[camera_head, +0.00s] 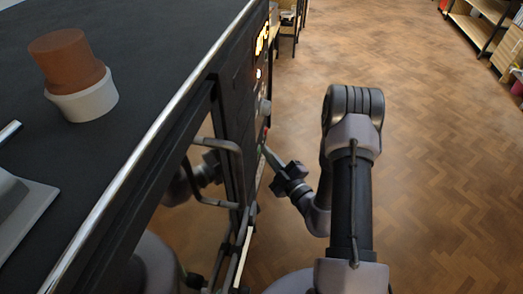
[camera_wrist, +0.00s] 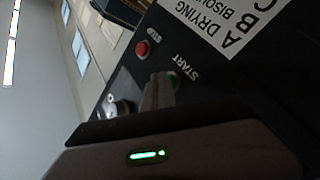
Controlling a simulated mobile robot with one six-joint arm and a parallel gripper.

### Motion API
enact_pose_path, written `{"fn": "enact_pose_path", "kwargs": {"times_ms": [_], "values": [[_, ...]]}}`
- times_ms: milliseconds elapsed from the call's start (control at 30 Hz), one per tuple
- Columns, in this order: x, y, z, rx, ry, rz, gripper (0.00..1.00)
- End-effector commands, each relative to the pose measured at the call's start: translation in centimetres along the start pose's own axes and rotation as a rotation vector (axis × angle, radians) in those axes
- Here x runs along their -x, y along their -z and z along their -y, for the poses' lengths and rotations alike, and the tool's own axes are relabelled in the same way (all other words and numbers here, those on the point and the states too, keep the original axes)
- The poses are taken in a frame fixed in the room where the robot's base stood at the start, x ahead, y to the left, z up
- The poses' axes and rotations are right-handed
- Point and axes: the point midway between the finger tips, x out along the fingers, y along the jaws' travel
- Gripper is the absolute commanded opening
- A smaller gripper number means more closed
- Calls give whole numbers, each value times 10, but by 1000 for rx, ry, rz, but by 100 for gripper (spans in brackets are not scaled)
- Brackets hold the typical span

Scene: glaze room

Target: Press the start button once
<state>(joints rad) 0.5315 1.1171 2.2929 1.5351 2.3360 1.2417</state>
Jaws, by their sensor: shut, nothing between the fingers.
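The green start button (camera_wrist: 173,80) shows in the wrist view beside the printed word START (camera_wrist: 180,65) on a dark panel. My gripper (camera_wrist: 160,78) is shut and empty, and its fingertips cover part of the button. I cannot tell whether they touch it. In the head view my gripper (camera_head: 265,151) points at the dark control panel on the side of the machine. The start button cannot be made out there.
A red button (camera_wrist: 142,48), a round knob (camera_wrist: 117,108) and a white printed sign (camera_wrist: 217,22) are on the panel. In the head view a door handle (camera_head: 232,172) juts out near my gripper.

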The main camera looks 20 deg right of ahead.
Motion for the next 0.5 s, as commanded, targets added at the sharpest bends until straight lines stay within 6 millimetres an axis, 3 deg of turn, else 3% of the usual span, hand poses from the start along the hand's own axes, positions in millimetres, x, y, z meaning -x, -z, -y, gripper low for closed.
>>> {"fn": "enact_pose_path", "kwargs": {"times_ms": [500], "values": [[8,-6,-6,0,0,1,0]]}}
